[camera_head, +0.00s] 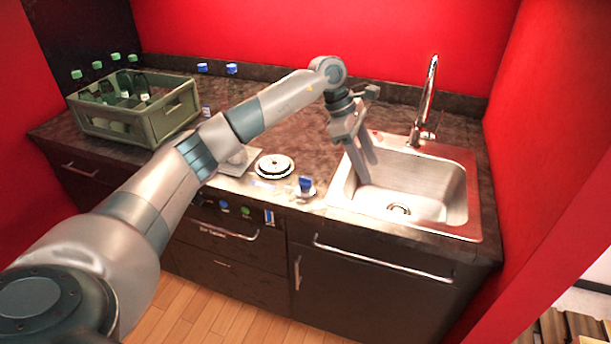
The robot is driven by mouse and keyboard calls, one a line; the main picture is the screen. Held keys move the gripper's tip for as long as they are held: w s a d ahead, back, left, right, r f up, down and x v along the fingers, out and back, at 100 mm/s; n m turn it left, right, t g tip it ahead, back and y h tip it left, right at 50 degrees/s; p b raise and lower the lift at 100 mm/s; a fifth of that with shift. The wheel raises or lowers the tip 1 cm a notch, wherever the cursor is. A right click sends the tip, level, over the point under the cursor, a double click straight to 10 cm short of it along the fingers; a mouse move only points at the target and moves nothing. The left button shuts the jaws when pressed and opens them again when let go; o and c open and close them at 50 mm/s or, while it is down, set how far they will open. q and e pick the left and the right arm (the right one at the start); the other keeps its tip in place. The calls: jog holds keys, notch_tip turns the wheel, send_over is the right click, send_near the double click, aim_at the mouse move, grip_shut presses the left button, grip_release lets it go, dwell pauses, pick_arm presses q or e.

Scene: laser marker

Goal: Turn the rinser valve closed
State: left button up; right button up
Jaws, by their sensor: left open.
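A small blue valve handle (305,184) stands on a metal base at the counter's front edge, just left of the sink. The round metal rinser (275,166) is set in the counter to the left of it. My left gripper (367,170) is open and empty, with its fingers pointing down over the left side of the sink. It is to the right of the blue handle and apart from it. I cannot tell the handle's exact turn from here. My right gripper is not in view.
The metal sink (466,200) has a tall faucet (427,100) behind it. A green crate (150,123) with several bottles stands at the left. Blue-capped bottles (232,69) stand behind my left arm. Red walls bound the counter at back and right.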

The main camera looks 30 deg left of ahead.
aim_at(305, 178)
pick_arm(q)
jog(key=s+a+r+y, duration=0.1)
jog(key=a+r+y, duration=0.1)
jog(key=a, duration=0.6)
jog(key=s+a+r+g+y, duration=0.1)
jog(key=a+r+y, duration=0.2)
jog(key=a+r, duration=0.2)
jog(key=a, duration=0.3)
jog(key=shift+a+n, duration=0.3)
jog(key=shift+n, duration=0.1)
jog(key=shift+f, duration=0.15)
notch_tip(305, 178, down, 16)
jog(key=p, duration=0.6)
jog(key=shift+f, duration=0.55)
jog(key=c, duration=1.1)
